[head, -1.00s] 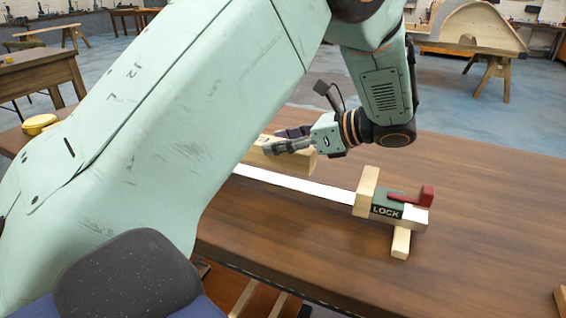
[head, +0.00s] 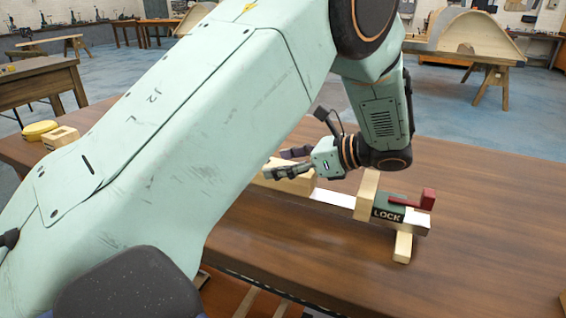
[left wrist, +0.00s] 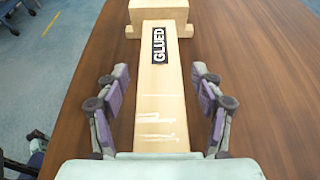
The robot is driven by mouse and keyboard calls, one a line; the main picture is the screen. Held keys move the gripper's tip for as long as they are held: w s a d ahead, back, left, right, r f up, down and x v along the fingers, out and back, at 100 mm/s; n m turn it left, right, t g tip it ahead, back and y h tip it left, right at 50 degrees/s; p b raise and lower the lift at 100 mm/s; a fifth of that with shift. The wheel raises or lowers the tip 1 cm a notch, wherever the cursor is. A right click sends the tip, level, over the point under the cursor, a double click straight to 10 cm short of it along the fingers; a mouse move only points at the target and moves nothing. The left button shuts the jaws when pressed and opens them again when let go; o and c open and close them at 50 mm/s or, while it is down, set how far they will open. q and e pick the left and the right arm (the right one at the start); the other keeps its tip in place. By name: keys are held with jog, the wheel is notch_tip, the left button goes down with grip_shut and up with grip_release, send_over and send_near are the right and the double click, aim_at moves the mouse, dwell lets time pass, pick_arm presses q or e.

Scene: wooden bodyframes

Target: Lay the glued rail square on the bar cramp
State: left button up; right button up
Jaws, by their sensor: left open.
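The glued rail is a pale wooden bar with a black and white GLUED label; it fills the middle of the left wrist view (left wrist: 158,85). In the head view the rail (head: 300,186) lies over the white bar of the bar cramp, roughly along it. The bar cramp (head: 362,195) has wooden jaws, a green LOCK block and a red lever. My left gripper (head: 277,163) is open, its fingers apart on either side of the rail with gaps showing in the left wrist view (left wrist: 163,85). My arm hides the cramp's left part. My right gripper is not in view.
The brown wooden table (head: 480,220) is clear right of the cramp. A yellow object (head: 40,130) and a small wooden block (head: 61,137) sit at the table's left end. A wooden piece shows at the right edge.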

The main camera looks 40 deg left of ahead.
pick_arm(q)
jog(key=shift+d+r, duration=0.25)
jog(key=shift+d, duration=0.05)
jog(key=p+v, duration=0.3)
jog(key=v, duration=0.7)
jog(key=shift+w+d, duration=0.1)
jog(key=shift+d, duration=0.05)
jog(key=shift+w+d+r, duration=0.15)
jog(key=shift+d+r, duration=0.05)
jog(key=shift+d, duration=0.25)
